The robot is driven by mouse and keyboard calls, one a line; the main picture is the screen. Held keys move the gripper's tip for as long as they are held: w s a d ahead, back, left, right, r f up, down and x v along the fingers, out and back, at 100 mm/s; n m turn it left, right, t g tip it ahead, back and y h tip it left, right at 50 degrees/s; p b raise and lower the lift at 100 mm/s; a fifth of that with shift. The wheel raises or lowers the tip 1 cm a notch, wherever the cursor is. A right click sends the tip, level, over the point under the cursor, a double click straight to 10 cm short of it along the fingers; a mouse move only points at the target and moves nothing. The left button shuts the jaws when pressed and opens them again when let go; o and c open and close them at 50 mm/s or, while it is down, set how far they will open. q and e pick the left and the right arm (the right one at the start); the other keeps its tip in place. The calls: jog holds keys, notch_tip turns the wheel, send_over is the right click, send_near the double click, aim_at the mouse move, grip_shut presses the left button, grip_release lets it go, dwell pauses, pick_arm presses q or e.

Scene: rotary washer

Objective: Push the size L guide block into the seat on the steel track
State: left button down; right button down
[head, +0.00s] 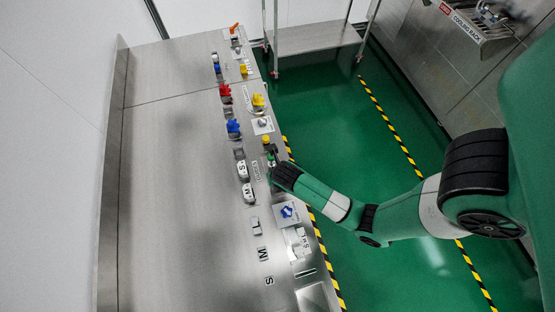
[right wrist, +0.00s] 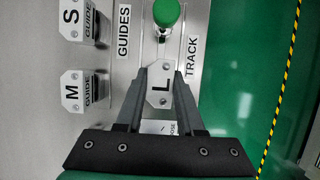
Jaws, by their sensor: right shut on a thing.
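The size L guide block (right wrist: 160,88) is a pale plate with a black L, between the fingers of my right gripper (right wrist: 160,82) in the right wrist view. The gripper is shut on it. The block lies over the steel strip beside the TRACK label (right wrist: 192,58); whether it touches the seat is hidden by the fingers. In the head view my right gripper (head: 272,161) is at the strip, and the block is too small to make out. My left gripper is not in view.
A green knob (right wrist: 166,14) stands just beyond the block. The S guide (right wrist: 78,20) and M guide (right wrist: 80,92) sit to the left by the GUIDES label (right wrist: 123,33). Blue (head: 233,128) and red (head: 225,93) parts stand farther up the bench. The bench's left side is clear.

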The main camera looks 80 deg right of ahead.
jog(key=shift+f, duration=0.5)
dwell(0.3)
jog(key=shift+c, duration=2.2)
grip_release()
jog(key=p+v, duration=0.4)
jog(key=v, duration=0.7)
jog(key=shift+r, duration=0.25)
